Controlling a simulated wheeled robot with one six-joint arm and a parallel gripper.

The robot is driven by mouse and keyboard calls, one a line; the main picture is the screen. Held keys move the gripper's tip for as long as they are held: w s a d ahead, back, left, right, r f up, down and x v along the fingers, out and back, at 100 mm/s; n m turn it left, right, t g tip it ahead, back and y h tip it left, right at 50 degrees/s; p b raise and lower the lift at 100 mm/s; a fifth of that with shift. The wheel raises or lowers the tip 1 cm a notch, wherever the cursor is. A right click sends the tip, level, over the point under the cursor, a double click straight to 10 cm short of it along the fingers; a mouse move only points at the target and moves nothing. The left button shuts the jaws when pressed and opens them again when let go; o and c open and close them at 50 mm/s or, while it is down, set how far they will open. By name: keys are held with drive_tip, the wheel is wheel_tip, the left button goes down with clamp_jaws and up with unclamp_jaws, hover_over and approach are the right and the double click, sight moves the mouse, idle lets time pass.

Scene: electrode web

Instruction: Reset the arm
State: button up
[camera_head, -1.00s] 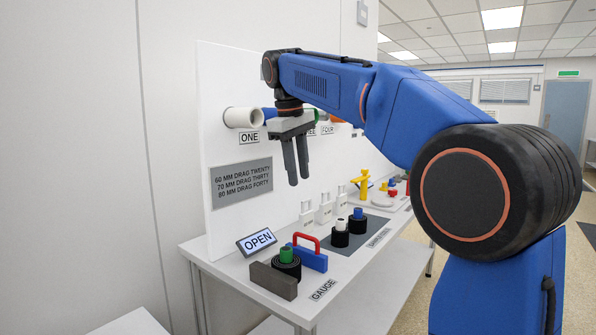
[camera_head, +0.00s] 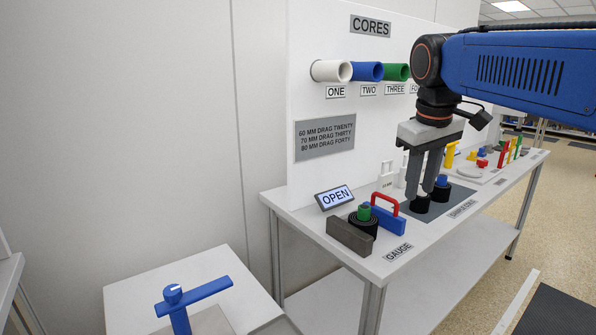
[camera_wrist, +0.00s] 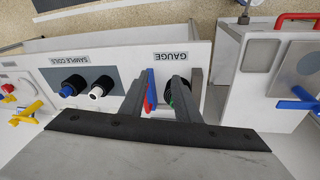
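My gripper (camera_head: 421,190) hangs from my blue arm with its fingers pointing down, in front of the white panel (camera_head: 318,185). It looks empty. In the wrist view, the two grey fingers (camera_wrist: 164,75) stand apart. The gauge's red-and-blue part (camera_wrist: 150,90) and the dark coil with a green core (camera_wrist: 178,92) show between or behind them. In the head view, the fingertips overlap the sample coils (camera_head: 441,188); I cannot tell how far above the table they are.
The long white table (camera_head: 330,250) holds an "OPEN" sign (camera_head: 335,197), a grey block (camera_head: 350,236), a red-handled blue gauge (camera_head: 385,216) and several yellow and red fittings. White, blue and green core tubes (camera_head: 367,71) stick out of the panel. A blue-handled stand (camera_head: 193,291) is at lower left.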

drive_tip(key=s+d+f+m+t, duration=0.1)
drive_tip(key=s+f+m, duration=0.1)
drive_tip(key=s+f, duration=0.8)
drive_tip(key=s+d+f+m+t+y, duration=0.1)
drive_tip(key=s+f+m, duration=0.1)
drive_tip(key=s+f, duration=0.8)
wheel_tip(320, 180, down, 4)
drive_tip(key=shift+s+d+r+m, duration=0.1)
drive_tip(key=shift+s+d+m, duration=0.05)
drive_tip(key=shift+d+m, duration=0.15)
